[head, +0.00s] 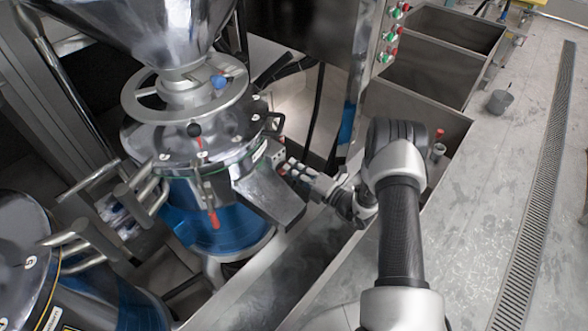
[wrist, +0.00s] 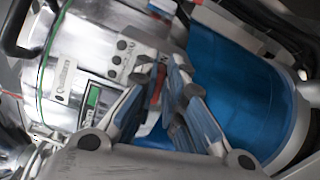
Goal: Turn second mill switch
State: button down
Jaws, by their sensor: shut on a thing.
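A steel mill (head: 190,140) with a blue lower body (head: 215,228) stands left of centre in the head view, under a steel hopper (head: 165,30). In the wrist view its steel side (wrist: 75,65) carries a label, a small green display (wrist: 93,97) and dark round buttons (wrist: 122,58). My gripper (head: 288,172) reaches the mill's right side from the right, beside its slanted chute. In the wrist view my gripper (wrist: 160,80) is closed around a small red part, which looks like the switch (wrist: 158,84). The fingers hide most of it.
Another steel and blue mill (head: 25,265) stands at the lower left. A steel trough (head: 290,270) edge runs below my arm. Steel bins (head: 430,65) and a panel with red and green buttons (head: 390,35) are at the upper right. The floor at right is mostly clear.

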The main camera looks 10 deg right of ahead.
jog(key=shift+f+m, duration=0.25)
jog(key=shift+m, duration=0.85)
jog(key=c, duration=1.7)
grip_release()
jog(key=v, duration=1.2)
